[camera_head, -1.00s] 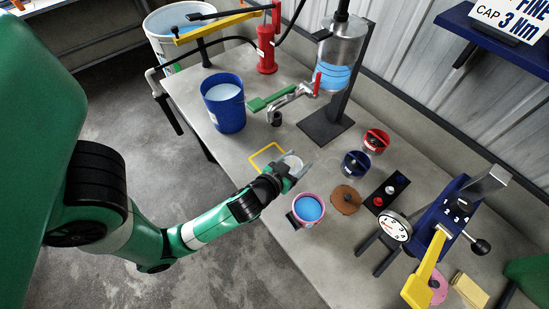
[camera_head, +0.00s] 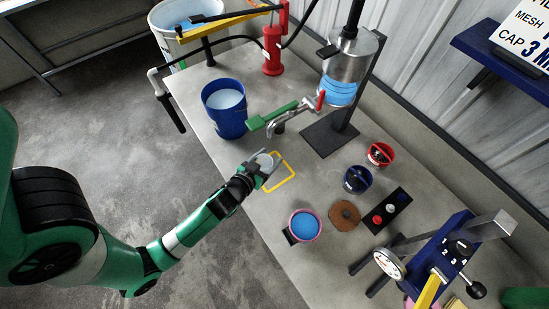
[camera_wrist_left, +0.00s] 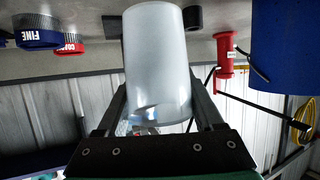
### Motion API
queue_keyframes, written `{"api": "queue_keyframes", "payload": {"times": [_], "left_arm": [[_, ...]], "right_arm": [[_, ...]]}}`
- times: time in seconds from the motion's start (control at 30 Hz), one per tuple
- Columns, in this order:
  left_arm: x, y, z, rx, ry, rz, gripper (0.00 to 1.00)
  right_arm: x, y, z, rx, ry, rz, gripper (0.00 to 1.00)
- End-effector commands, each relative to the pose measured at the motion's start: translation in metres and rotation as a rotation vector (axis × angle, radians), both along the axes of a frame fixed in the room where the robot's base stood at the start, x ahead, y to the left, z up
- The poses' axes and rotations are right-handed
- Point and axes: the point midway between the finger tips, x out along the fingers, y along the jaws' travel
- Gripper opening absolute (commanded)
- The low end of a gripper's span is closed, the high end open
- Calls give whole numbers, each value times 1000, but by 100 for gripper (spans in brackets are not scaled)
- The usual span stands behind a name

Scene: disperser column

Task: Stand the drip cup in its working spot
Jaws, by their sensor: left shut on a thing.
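The drip cup, a small pale translucent cup (camera_head: 265,161), is held in my left gripper (camera_head: 260,165), which is shut on it. In the left wrist view the cup (camera_wrist_left: 160,60) sits between the two fingers (camera_wrist_left: 161,108). That view is upside down, with the bench along the top, and the cup looks about upright. In the head view the gripper and cup appear over the left part of a yellow square outline (camera_head: 292,171) on the bench. I cannot tell their height above it. My right gripper is not in view.
A blue bucket (camera_head: 225,118) stands just beyond the cup. A blue-filled pink-rimmed cup (camera_head: 305,226) and a brown disc (camera_head: 344,214) lie nearer. The bench around the outline is clear.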

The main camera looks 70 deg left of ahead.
Motion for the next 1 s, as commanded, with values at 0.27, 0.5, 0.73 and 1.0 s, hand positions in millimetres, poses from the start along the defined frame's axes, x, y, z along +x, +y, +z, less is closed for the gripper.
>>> {"api": "queue_keyframes", "payload": {"times": [0.27, 0.5, 0.73, 1.0], "left_arm": [[36, 36, -55, 0, 0, 0, 16], [42, 41, -63, 1, 1, 0, 16], [44, 43, -97, 0, 1, -1, 16], [44, 43, -96, 0, 0, -1, 16]], "right_arm": [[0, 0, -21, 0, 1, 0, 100], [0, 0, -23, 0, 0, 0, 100], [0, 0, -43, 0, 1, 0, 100], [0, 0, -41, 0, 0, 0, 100]]}}
